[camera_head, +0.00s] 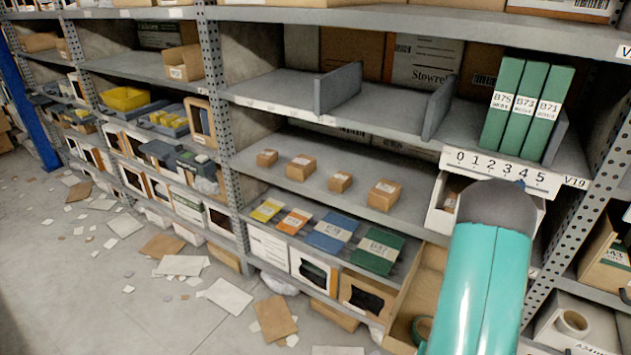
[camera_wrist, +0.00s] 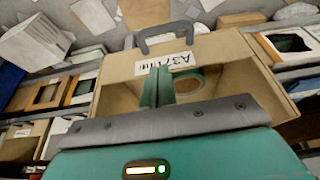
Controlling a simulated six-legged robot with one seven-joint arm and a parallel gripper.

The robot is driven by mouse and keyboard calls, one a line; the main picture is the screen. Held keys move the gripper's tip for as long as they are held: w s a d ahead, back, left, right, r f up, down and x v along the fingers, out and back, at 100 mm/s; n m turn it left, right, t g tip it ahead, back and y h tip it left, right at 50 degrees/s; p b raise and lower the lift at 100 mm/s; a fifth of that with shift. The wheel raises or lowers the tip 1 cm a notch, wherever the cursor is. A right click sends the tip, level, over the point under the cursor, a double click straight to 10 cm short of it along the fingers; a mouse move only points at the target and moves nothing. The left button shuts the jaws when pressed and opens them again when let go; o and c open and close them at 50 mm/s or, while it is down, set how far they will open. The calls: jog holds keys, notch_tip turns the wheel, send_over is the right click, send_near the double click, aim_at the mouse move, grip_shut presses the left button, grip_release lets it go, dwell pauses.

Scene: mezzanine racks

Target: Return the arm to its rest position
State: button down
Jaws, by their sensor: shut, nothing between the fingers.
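My gripper (camera_wrist: 158,76) shows in the wrist view with its two teal fingers together and nothing between them. It is over an open cardboard drawer (camera_wrist: 112,68) with a grey handle (camera_wrist: 172,34) and a label starting "A37". A green ring (camera_wrist: 206,82), which looks like a tape roll, shows inside the drawer behind the fingers. I cannot tell how far the fingertips are from it. In the head view my teal arm reaches up at the lower right, and my gripper is not visible there. The pulled-out drawer (camera_head: 428,280) and part of the ring (camera_head: 421,330) show left of the arm.
Shelf racks fill the view. Green binders (camera_head: 523,108) stand on the shelf (camera_head: 400,110) above the arm. Several small cartons (camera_head: 384,195) sit below. A perforated upright (camera_head: 567,262) is close right of the arm. Papers and cardboard (camera_head: 229,297) litter the floor at left.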

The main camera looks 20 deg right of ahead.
jog(key=w+a+r+n+t, duration=0.1)
jog(key=w+a+r, duration=0.25)
jog(key=r, duration=0.45)
jog(key=w+a+r+n, duration=0.2)
jog(key=w+a+r, duration=0.15)
jog(key=r, duration=0.55)
jog(key=w+a+r+n+t, duration=0.1)
jog(key=w+a+r, duration=0.2)
jog(key=a+r, duration=0.35)
jog(key=s+a+r+n+y, duration=0.1)
jog(key=s+a+r, duration=0.2)
jog(key=a+r, duration=0.2)
jog(key=s+a+r+n+y, duration=0.1)
jog(key=s+a+r, duration=0.3)
jog(key=r, duration=0.4)
jog(key=s+a+r+n+y, duration=0.1)
jog(key=s+a+r+n, duration=0.2)
jog(key=a+r, duration=0.3)
jog(key=shift+s+r+t, duration=0.4)
jog(key=shift+s+r, duration=0.15)
jog(key=shift+r, duration=0.2)
